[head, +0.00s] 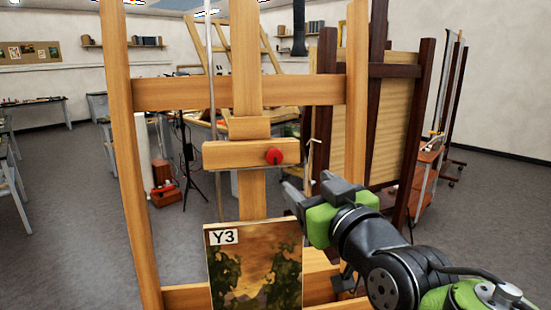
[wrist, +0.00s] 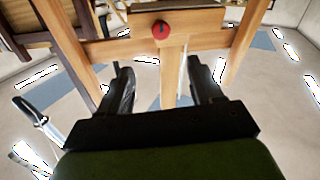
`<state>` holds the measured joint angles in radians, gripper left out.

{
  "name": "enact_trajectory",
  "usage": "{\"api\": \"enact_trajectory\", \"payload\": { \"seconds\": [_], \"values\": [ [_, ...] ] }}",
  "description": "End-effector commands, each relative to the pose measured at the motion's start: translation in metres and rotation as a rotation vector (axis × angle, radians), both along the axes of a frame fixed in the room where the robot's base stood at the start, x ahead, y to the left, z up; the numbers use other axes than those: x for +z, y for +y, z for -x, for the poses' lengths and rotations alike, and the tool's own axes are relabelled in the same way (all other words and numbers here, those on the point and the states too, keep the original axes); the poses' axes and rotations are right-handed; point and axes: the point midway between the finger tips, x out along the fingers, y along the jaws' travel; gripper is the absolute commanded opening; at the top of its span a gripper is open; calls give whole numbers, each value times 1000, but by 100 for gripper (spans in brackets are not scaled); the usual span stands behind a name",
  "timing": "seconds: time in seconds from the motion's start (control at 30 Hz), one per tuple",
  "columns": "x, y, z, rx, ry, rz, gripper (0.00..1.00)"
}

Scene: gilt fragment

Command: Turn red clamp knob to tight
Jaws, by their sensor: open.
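The red clamp knob (head: 273,156) sits on the front of a wooden clamp block (head: 232,154) on the easel's central mast. The knob also shows in the wrist view (wrist: 161,30), top centre, beyond my fingers, with a small dark mark on its face. My gripper (head: 293,192) is open and empty, below and to the right of the knob in the head view, and apart from it. In the wrist view its two dark fingers (wrist: 160,88) are spread, with the mast between and beyond them. Whether the knob is tight or loose I cannot tell.
A painting labelled Y3 (head: 253,265) stands on the easel below the clamp block. The easel's wooden uprights (head: 126,150) flank the mast. A dark easel (head: 415,130) stands behind at right. Open grey floor (head: 60,240) lies to the left.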

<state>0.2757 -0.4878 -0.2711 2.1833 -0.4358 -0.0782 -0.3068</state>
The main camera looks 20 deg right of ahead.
Motion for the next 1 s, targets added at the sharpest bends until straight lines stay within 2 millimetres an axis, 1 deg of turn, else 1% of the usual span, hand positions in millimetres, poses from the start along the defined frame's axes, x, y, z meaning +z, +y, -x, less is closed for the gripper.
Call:
{"api": "enact_trajectory", "payload": {
  "seconds": [0.03,0.3,0.4,0.5,0.6,0.7,0.93,0.97,1.0],
  "values": [
    [0,0,-11,2,6,0,65],
    [0,-5,-79,2,8,-2,65],
    [1,-7,-104,2,7,-2,65],
    [0,-9,-124,2,6,-1,65],
    [1,-10,-137,1,5,-1,65],
    [0,-10,-144,0,5,-1,65],
    [-1,-10,-145,0,4,-1,65],
    [-1,-10,-145,0,4,-1,62],
    [-1,-10,-144,0,4,-1,56]
  ]
}}
